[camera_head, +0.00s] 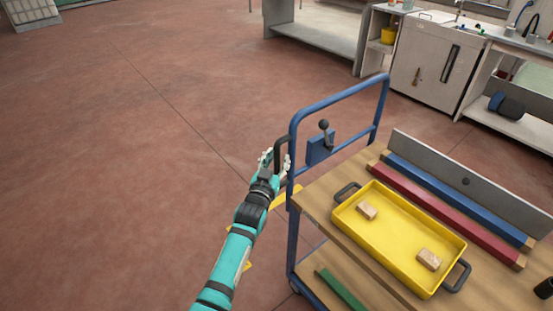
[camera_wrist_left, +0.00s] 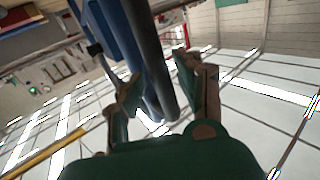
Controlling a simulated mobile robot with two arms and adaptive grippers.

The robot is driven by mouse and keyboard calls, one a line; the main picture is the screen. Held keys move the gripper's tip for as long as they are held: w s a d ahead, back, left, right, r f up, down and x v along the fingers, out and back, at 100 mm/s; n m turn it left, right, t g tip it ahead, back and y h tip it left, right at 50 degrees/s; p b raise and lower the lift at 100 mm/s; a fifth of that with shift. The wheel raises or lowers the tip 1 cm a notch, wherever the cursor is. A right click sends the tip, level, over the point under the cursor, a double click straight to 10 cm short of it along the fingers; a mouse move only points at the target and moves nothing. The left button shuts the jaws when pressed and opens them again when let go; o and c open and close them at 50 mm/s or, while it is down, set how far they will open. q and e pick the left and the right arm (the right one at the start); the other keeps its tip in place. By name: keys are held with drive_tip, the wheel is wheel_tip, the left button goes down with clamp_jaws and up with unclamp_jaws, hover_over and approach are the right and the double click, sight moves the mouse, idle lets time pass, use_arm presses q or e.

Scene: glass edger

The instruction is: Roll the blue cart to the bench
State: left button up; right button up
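The blue cart stands at the lower right, with a blue tube handle frame (camera_head: 340,97) and a wooden top (camera_head: 318,196). A small dark side grip (camera_head: 279,143) sits by the frame's left upright. My left gripper (camera_head: 274,160) is at that upright, just left of the cart top. In the left wrist view its fingers (camera_wrist_left: 158,88) stand apart on either side of a dark bar, with gaps showing; contact is not clear. A blue box with a black-knobbed lever (camera_head: 322,145) is on the frame. A workbench with a cabinet (camera_head: 425,60) stands at the back right. My right gripper is not in view.
On the cart lie a yellow tray (camera_head: 385,237) with two small blocks, a red bar (camera_head: 440,215), a blue bar (camera_head: 460,200) and a grey upright panel (camera_head: 490,190). A grey table (camera_head: 318,32) stands at the back. The red floor (camera_head: 130,130) to the left is clear.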

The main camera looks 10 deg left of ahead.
use_arm(q)
drive_tip(key=shift+w+d, duration=0.15)
drive_tip(key=shift+w, duration=0.1)
drive_tip(key=s, duration=0.8)
drive_tip(key=s+a, duration=0.1)
drive_tip(key=s, duration=0.3)
